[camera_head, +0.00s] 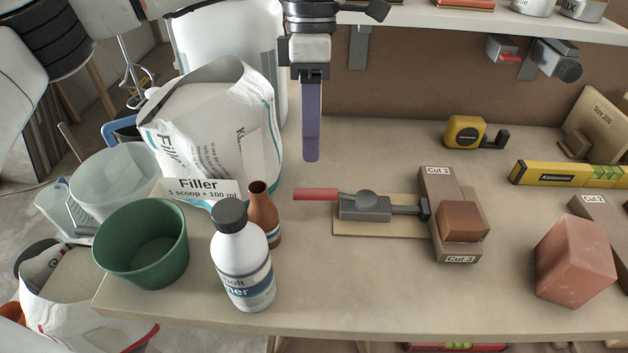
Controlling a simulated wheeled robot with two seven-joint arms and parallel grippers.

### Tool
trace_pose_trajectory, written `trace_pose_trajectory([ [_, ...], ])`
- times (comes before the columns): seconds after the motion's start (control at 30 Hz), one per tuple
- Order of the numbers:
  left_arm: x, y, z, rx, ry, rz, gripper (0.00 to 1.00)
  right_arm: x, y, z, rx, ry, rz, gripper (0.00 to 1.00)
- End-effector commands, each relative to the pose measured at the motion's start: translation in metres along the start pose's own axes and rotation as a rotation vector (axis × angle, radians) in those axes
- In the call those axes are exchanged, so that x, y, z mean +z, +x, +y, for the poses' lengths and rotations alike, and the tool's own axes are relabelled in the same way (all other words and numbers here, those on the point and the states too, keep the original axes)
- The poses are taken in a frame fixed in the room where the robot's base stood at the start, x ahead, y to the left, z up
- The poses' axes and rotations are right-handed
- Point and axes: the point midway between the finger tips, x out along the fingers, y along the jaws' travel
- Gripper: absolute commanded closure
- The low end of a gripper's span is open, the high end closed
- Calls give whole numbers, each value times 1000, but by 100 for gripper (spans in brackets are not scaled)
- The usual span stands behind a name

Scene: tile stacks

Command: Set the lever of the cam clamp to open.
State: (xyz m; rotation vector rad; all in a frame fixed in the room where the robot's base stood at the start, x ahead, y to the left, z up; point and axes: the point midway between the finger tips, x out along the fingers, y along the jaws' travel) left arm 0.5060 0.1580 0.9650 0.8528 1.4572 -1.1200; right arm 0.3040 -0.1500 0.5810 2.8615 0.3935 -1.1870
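The cam clamp (364,207) is a grey body on a thin light board, mid-bench. Its red lever (315,194) lies roughly flat and points left, away from the clamp. A grey rod runs right from the body to the brown piece marked Cut 3 (443,199); whether it presses on it cannot be told. My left gripper (311,158) hangs down from the top with its purple fingers above and behind the lever, apparently apart from it. The fingers overlap edge-on, so their gap is hidden. My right gripper is not in view.
A white bottle (242,262), brown bottle (264,214), green tub (143,247) and filler bag (215,130) stand left of the lever. A reddish block (575,261), yellow level (570,174) and tape measure (465,132) lie right. The bench front is clear mid-right.

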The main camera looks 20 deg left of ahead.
Motion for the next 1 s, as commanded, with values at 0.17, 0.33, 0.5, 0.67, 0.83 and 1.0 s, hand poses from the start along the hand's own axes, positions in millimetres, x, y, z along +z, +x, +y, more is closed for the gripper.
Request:
trace_pose_trajectory([
  [0.17,-1,35,0,-3,-1,3,64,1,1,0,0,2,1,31],
  [0.33,-1,64,-1,-4,0,3,64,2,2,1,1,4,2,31],
  [0.5,-1,82,0,-2,-1,1,64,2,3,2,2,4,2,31],
  [0.67,-1,88,0,-2,-2,0,64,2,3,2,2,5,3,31],
  [0.83,0,88,0,-1,-2,0,64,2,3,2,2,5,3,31],
  [1.0,0,88,0,-1,-1,0,86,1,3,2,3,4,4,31],
])
